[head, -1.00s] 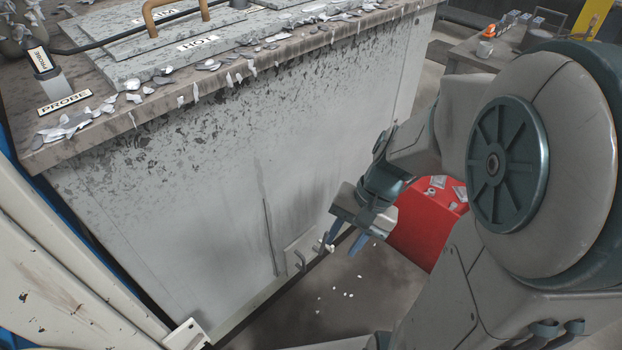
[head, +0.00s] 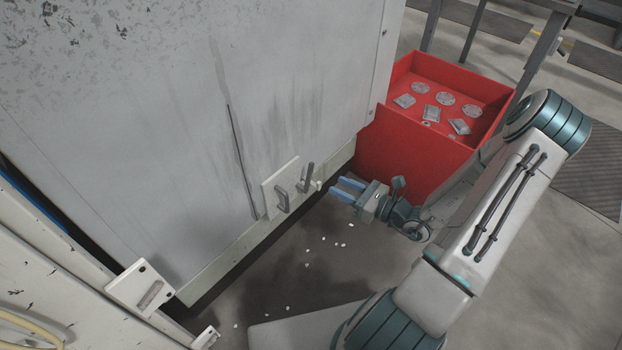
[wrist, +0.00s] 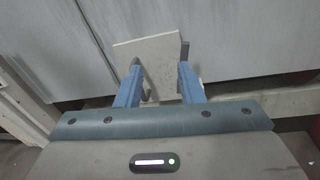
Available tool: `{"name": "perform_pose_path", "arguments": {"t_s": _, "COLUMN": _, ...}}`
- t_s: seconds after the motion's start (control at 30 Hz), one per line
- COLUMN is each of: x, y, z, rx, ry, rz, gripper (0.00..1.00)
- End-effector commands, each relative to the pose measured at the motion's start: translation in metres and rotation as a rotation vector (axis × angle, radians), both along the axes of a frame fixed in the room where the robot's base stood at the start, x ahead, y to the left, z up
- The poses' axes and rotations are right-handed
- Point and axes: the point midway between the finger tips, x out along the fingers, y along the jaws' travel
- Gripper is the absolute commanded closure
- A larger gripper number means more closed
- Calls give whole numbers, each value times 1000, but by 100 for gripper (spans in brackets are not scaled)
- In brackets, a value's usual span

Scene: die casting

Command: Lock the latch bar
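The latch sits low on the pale cabinet wall: a light plate (head: 279,186) carries a dark U-shaped bracket (head: 282,201). A dark upright bar (head: 306,178) with a pale knob-like end (head: 318,185) stands beside it; I take this to be the latch bar. My gripper (head: 346,189) is open and empty, its blue fingers pointing at the wall, a little to the right of the latch. In the wrist view, the plate (wrist: 152,54) lies ahead between my fingers (wrist: 158,80). Dark metal parts show near both fingertips; contact cannot be told.
A red bin (head: 400,150) holding several metal castings stands behind my gripper, right of the cabinet. A scuffed pale machine panel (head: 60,270) is at the lower left. Small white flakes lie on the floor below the latch, which is otherwise open.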

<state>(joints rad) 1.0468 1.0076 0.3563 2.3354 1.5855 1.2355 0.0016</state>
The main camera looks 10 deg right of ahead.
Motion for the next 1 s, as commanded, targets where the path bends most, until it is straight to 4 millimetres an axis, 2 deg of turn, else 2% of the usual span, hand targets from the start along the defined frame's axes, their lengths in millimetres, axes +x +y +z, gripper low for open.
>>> {"name": "perform_pose_path", "arguments": {"t_s": 0.03, "x": 2, "y": -7, "z": -16, "rx": 35, "ry": 12, "rz": -46, "gripper": 65}}
{"name": "perform_pose_path", "arguments": {"t_s": 0.1, "x": 4, "y": -14, "z": -25, "rx": 66, "ry": 23, "rz": -94, "gripper": 65}}
{"name": "perform_pose_path", "arguments": {"t_s": 0.27, "x": 10, "y": -19, "z": -33, "rx": 96, "ry": 35, "rz": -139, "gripper": 65}}
{"name": "perform_pose_path", "arguments": {"t_s": 0.47, "x": 32, "y": -2, "z": -33, "rx": 96, "ry": 33, "rz": -135, "gripper": 65}}
{"name": "perform_pose_path", "arguments": {"t_s": 0.8, "x": 90, "y": 40, "z": -34, "rx": 95, "ry": 32, "rz": -135, "gripper": 65}}
{"name": "perform_pose_path", "arguments": {"t_s": 1.0, "x": 111, "y": 55, "z": -33, "rx": 94, "ry": 33, "rz": -137, "gripper": 65}}
